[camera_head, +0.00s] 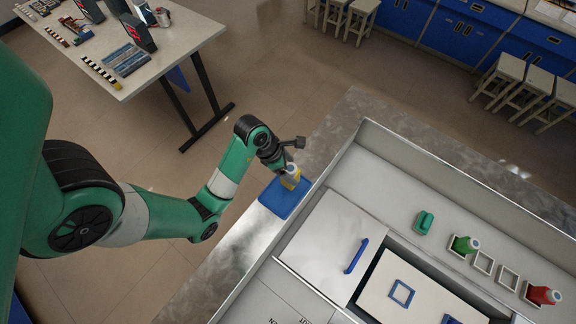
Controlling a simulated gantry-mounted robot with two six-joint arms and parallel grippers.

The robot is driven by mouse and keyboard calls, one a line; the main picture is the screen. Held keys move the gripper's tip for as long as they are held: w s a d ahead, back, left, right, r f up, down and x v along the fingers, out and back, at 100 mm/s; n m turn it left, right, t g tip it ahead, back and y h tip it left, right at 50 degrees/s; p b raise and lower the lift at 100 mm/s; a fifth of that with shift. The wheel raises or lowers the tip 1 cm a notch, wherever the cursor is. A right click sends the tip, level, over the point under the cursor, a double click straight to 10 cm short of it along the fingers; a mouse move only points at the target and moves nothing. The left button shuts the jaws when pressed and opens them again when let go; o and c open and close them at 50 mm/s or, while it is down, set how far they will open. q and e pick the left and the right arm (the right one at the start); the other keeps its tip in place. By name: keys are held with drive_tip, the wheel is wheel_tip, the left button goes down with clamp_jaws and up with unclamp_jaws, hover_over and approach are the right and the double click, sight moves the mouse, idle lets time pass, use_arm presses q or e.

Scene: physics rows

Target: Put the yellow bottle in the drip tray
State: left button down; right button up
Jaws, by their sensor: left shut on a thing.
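The yellow bottle (290,182), with a pale top, is at my left gripper (287,167), which is shut on it. The bottle shows just above or on a flat blue tray or mat (280,203) on the grey bench. I cannot tell whether the bottle touches the blue surface. No label shows which blue item is the drip tray. My right gripper is not in view.
A walled white enclosure (440,165) fills the lower right. A cluttered table (190,45) stands at upper left.

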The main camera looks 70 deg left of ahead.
use_arm(q)
drive_tip(key=f+b, duration=0.2)
drive_tip(key=f, duration=0.1)
drive_tip(key=f+b, duration=0.1)
drive_tip(key=b, duration=0.1)
drive_tip(key=shift+w+a+f, duration=0.15)
drive_tip(key=shift+a+f, duration=0.05)
drive_tip(key=shift+a, duration=0.05)
drive_tip(key=shift+r, duration=0.2)
unclamp_jaws()
drive_tip(key=p+v, duration=0.3)
drive_tip(key=v, duration=0.2)
drive_tip(key=shift+w+r, duration=0.15)
drive_tip(key=shift+w, duration=0.05)
drive_tip(key=p+v, duration=0.6)
drive_tip(key=v, duration=0.1)
drive_tip(key=shift+s+p, duration=0.2)
drive_tip(key=shift+p, duration=0.1)
